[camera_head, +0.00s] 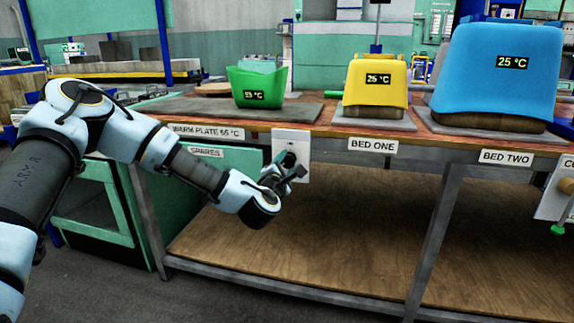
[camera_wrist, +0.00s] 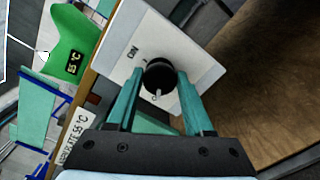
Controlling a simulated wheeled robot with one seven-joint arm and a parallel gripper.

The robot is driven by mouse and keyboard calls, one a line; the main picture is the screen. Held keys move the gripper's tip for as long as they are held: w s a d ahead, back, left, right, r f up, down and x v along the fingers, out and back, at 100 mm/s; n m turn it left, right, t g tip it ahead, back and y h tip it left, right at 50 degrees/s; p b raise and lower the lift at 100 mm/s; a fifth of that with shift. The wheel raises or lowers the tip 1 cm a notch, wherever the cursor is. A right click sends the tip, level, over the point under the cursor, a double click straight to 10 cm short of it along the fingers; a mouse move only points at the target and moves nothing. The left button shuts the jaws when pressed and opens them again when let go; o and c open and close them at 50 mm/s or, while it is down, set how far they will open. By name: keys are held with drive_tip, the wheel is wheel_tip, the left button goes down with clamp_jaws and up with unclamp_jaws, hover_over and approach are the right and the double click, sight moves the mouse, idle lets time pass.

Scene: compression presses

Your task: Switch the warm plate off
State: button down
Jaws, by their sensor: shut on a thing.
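The warm plate (camera_head: 190,107) is a flat grey slab at the left of the bench, with a label reading "WARM PLATE 55 °C" (camera_head: 207,131) on the bench edge below it. Its white switch panel (camera_head: 303,140) hangs from the bench front beside the label. In the wrist view the panel (camera_wrist: 190,50) carries a round black knob (camera_wrist: 158,77) with a pale pointer mark and the word "ON" at its upper left. My gripper (camera_wrist: 160,88) is shut on the knob, one finger on each side. In the head view my gripper (camera_head: 283,178) partly hides the knob.
A green container (camera_head: 257,82) reading 55 °C stands on the warm plate. A yellow cover (camera_head: 377,85) on bed one and a blue cover (camera_head: 495,70) on bed two both read 25 °C. The lower wooden shelf (camera_head: 330,260) is bare.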

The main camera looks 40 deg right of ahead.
drive_tip(key=shift+f, duration=0.1)
drive_tip(key=shift+c, duration=1.5)
unclamp_jaws()
drive_tip(key=shift+a, duration=0.1)
drive_tip(key=v, duration=1)
drive_tip(key=shift+s+a, duration=0.2)
drive_tip(key=shift+a, duration=0.1)
